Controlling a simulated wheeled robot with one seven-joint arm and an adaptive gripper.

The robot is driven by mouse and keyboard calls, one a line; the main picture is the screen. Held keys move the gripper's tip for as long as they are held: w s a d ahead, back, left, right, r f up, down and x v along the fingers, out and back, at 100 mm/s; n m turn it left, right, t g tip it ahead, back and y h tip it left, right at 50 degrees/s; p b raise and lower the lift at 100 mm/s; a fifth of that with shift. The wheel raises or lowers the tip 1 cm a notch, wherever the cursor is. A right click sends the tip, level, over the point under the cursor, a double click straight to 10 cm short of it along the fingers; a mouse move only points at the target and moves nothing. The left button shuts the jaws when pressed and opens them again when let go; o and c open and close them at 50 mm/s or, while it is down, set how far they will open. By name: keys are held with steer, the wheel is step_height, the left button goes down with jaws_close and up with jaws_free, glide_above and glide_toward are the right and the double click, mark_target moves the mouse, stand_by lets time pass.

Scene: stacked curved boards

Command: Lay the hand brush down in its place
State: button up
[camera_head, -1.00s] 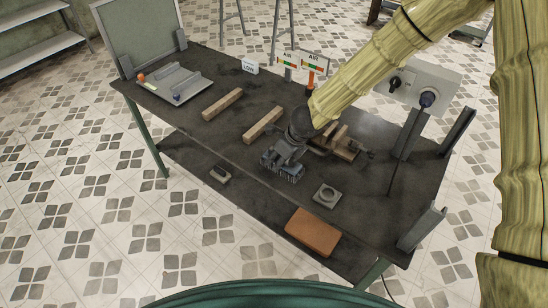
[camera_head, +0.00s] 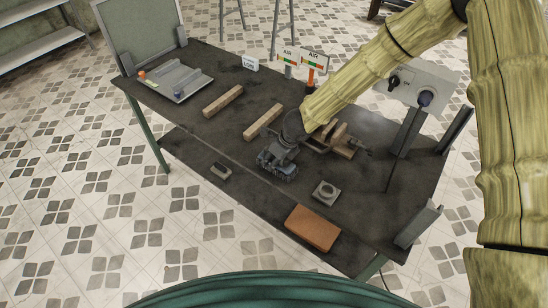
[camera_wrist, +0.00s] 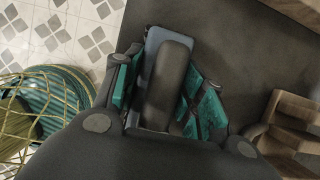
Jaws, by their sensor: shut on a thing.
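In the wrist view, the hand brush shows as a blue-grey block (camera_wrist: 155,38) with a dark rounded handle (camera_wrist: 168,78) on it. My gripper (camera_wrist: 160,100) has its teal-padded fingers on both sides of this handle and is shut on it. In the head view my gripper (camera_head: 277,170) is over the front middle of the dark table (camera_head: 215,134). The brush cannot be made out there, and I cannot tell whether it touches the table top. No place marked for the brush can be made out.
A small grey-black block (camera_head: 221,171) lies near the front edge, left of my gripper. A grey square piece with a ring (camera_head: 326,192) and an orange-brown brick (camera_head: 312,228) lie to the right. Wooden bars (camera_head: 223,100) and a wooden clamp (camera_head: 336,141) are behind. A grey tray (camera_head: 180,83) is at far left.

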steer(key=shift+f, duration=0.15)
steer(key=o, duration=0.9)
steer(key=shift+f+b, duration=0.1)
steer(key=shift+b, duration=0.2)
steer(key=v, duration=0.7)
steer(key=a+p+v, duration=0.1)
steer(key=v, duration=0.2)
steer(key=shift+w+d+r, duration=0.1)
steer(key=shift+w+r, duration=0.2)
steer(key=shift+r, duration=0.35)
